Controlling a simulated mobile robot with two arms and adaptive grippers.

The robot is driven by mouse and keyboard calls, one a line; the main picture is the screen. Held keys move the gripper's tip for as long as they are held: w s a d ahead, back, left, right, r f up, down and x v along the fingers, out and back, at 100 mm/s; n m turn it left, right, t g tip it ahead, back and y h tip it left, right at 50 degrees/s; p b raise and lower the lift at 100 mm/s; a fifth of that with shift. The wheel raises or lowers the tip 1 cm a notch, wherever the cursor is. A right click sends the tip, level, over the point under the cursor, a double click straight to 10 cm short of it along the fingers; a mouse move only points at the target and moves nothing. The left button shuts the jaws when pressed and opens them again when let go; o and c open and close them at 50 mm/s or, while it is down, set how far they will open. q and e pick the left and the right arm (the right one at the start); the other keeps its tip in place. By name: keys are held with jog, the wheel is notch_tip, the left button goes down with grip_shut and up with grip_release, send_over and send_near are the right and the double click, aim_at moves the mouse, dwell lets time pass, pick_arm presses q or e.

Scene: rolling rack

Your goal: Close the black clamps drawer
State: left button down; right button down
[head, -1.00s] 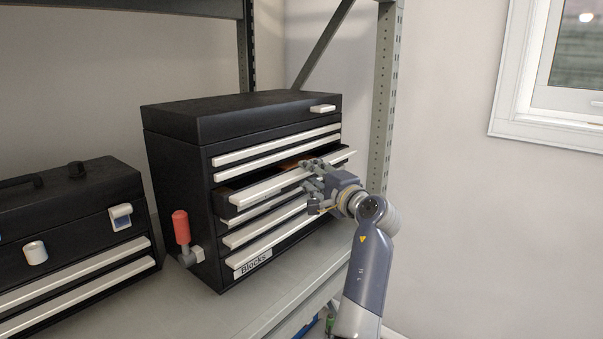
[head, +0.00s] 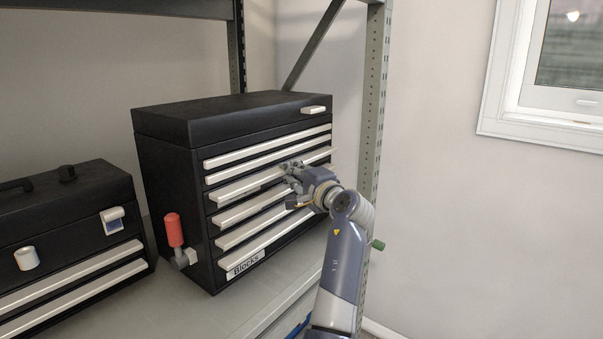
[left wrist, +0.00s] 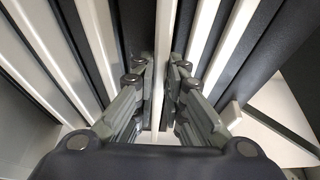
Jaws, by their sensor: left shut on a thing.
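The black tool chest (head: 170,185) stands on the shelf, its drawers fronted by long pale handles. The third drawer handle from the top (head: 240,187) is close to the line of the others and seems to stick out slightly at its right end. My left gripper (head: 288,168) is at the right half of this handle. In the left wrist view my left gripper (left wrist: 160,72) is shut on the pale handle bar (left wrist: 163,35), one finger on each side. I cannot see a clamps label. My right gripper is not in view.
A "Blocks" label (head: 244,266) is on the bottom drawer. Another black toolbox (head: 70,215) is further left. The rack's grey post (head: 373,110) rises behind my arm. Bare shelf (head: 215,310) lies in front.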

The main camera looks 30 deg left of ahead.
pick_arm(q)
jog(key=c, duration=1.6)
grip_release()
jog(key=shift+w, duration=0.1)
jog(key=shift+c, duration=0.2)
jog(key=v, duration=0.7)
jog(key=shift+d, duration=0.2)
jog(key=shift+f, duration=0.1)
